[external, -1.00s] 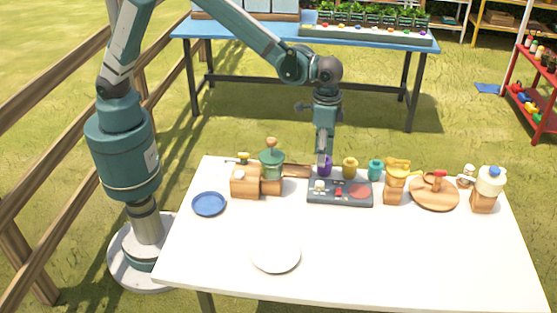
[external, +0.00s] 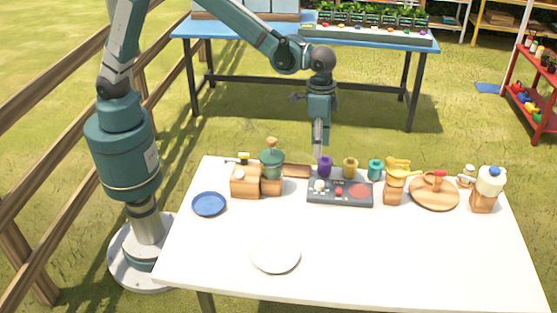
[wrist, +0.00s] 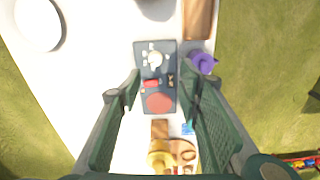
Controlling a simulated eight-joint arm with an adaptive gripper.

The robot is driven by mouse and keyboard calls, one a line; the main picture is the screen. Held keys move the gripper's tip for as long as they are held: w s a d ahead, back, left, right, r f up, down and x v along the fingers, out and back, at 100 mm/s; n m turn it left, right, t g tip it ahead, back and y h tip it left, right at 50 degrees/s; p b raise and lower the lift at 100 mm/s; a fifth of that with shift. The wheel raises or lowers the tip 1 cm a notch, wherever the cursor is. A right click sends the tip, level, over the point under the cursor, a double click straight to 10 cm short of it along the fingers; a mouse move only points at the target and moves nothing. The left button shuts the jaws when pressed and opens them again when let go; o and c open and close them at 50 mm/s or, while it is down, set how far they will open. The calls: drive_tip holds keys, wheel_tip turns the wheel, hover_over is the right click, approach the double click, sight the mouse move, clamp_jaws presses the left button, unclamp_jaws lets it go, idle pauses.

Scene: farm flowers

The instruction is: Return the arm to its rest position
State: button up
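My gripper (external: 318,150) hangs pointing down above the back edge of the white table, just above and left of the purple cup (external: 324,167). In the wrist view my gripper (wrist: 160,88) has its two fingers spread wide apart with nothing between them. Below the fingers lies the dark control panel (external: 340,192) with a red disc and small knobs; it also shows in the wrist view (wrist: 141,62). The purple cup shows in the wrist view (wrist: 202,62) beside the panel, apart from the fingers.
The white table (external: 370,250) holds a blue plate (external: 208,204), a white plate (external: 276,255), a wooden grinder (external: 245,182), yellow (external: 350,168) and teal (external: 375,170) cups, and a round wooden board (external: 434,192). The front of the table is mostly clear. A blue table (external: 250,33) stands behind.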

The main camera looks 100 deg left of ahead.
drive_tip(key=s+a+r+t, duration=0.2)
drive_tip(key=s+a+r, duration=0.4)
drive_tip(key=s+r, duration=0.3)
drive_tip(key=s+a+r+t, duration=0.1)
drive_tip(key=s+a+r, duration=0.5)
drive_tip(key=s, duration=0.5)
drive_tip(key=s+a+f+t, duration=0.1)
drive_tip(key=s+a, duration=0.3)
drive_tip(key=s, duration=0.7)
drive_tip(key=s+a+f+n+t, duration=0.1)
drive_tip(key=s+a+t, duration=0.1)
drive_tip(key=s, duration=0.9)
drive_tip(key=shift+a+t, duration=0.4)
drive_tip(key=shift+a, duration=0.45)
drive_tip(key=shift+s+f, duration=0.1)
drive_tip(key=shift+f, duration=0.05)
wheel_tip(320, 180, down, 11)
drive_tip(key=b, duration=1.1)
drive_tip(key=shift+f, duration=0.2)
